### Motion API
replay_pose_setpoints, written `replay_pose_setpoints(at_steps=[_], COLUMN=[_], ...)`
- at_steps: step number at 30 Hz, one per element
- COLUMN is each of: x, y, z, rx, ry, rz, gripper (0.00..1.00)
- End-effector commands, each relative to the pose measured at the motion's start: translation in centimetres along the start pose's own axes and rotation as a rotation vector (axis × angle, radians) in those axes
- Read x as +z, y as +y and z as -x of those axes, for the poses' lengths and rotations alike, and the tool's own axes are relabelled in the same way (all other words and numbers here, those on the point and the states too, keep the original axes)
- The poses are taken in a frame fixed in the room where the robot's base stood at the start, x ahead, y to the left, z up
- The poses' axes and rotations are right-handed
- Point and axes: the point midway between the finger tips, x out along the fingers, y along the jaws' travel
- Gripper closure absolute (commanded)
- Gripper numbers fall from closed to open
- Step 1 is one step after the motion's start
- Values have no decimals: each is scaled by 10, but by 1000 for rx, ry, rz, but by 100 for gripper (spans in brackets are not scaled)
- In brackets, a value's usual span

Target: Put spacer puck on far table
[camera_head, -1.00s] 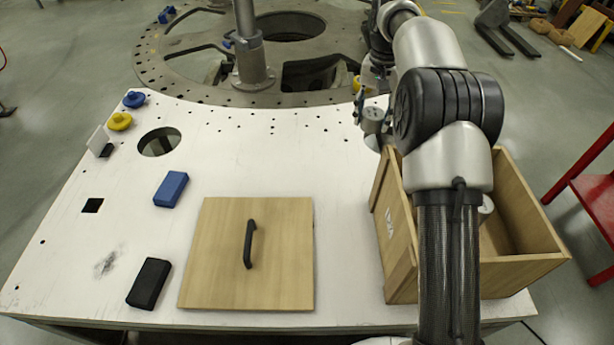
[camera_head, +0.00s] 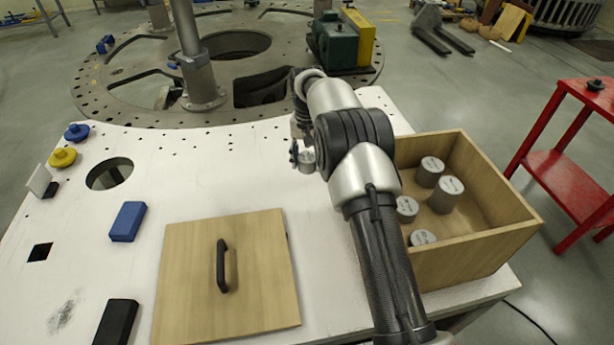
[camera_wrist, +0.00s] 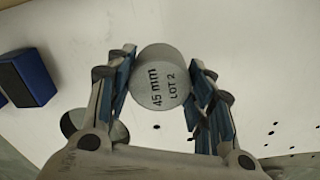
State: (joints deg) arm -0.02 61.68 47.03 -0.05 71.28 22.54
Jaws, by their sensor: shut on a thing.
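My gripper (camera_head: 303,155) is shut on a grey cylindrical spacer puck (camera_head: 308,160), held above the white table. In the wrist view the puck (camera_wrist: 163,88) sits between the two blue-padded fingers (camera_wrist: 160,80), and its top reads "45 mm LOT 2".
An open wooden box (camera_head: 480,245) holds several grey pucks on the right of the white table (camera_head: 200,180). A wooden lid (camera_head: 255,285) with a black handle lies in front. Blue (camera_head: 128,221) and black (camera_head: 116,322) blocks lie left. Floor separates the white and red tables.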

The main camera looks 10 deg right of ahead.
Motion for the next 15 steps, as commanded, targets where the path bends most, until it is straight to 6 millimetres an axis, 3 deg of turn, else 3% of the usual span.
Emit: replay_pose_setpoints(at_steps=[5,15], x=[0,0], y=[0,0], z=[-10,-60], rx=[0,-1], ry=[1,1], rz=[0,0], gripper=[87,87])
